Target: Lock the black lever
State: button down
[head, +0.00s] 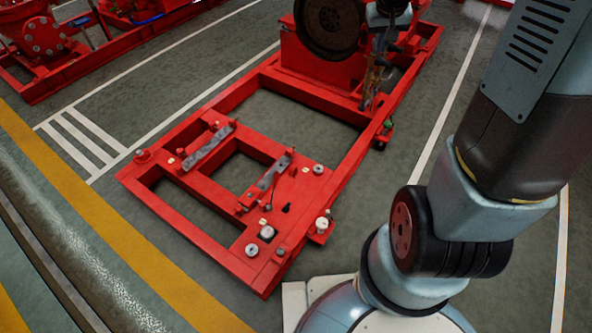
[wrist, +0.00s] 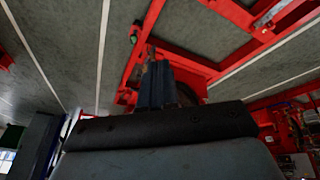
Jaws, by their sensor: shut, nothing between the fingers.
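My gripper (head: 370,100) hangs at the top centre of the head view, just right of the large dark flywheel and above the red frame's side rail. In the wrist view, its dark fingers (wrist: 155,84) are together and empty, with the red frame behind them. I cannot make out the black lever for certain in either view. A small dark part with a green spot (head: 384,135) sits at the outer side of the rail, just below my gripper. It also shows in the wrist view (wrist: 135,34), left of the fingers.
The red base frame (head: 150,202) lies on the grey floor with two grey bars (head: 208,148) on it. The dark flywheel (head: 328,24) stands at its far end. Other red machinery (head: 45,38) is at upper left.

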jog(key=w+f+g+y, duration=0.1)
jog(key=w+f, duration=0.3)
jog(key=f, duration=0.7)
jog(key=w+a+f+y, duration=0.1)
jog(key=w+f, duration=0.2)
jog(key=f, duration=0.9)
jog(key=w+f+g+y, duration=0.1)
jog(key=w+f, duration=0.3)
jog(key=f, duration=0.7)
jog(key=s+a+f+m+y, duration=0.1)
jog(key=s+a+f, duration=0.3)
jog(key=f, duration=0.7)
jog(key=s+a+f+m+y, duration=0.1)
jog(key=s+a+f, duration=0.3)
jog(key=f, duration=0.7)
jog(key=s+a+f+m+y, duration=0.1)
jog(key=s+a+f+y, duration=0.2)
jog(key=f, duration=0.8)
jog(key=shift+s+a+f, duration=0.15)
jog(key=shift+s+a, duration=0.4)
jog(key=shift+s, duration=0.3)
jog(key=a+r+x, duration=0.1)
jog(key=x, duration=1.2)
jog(key=shift+a+f, duration=0.25)
jog(key=shift+a, duration=0.15)
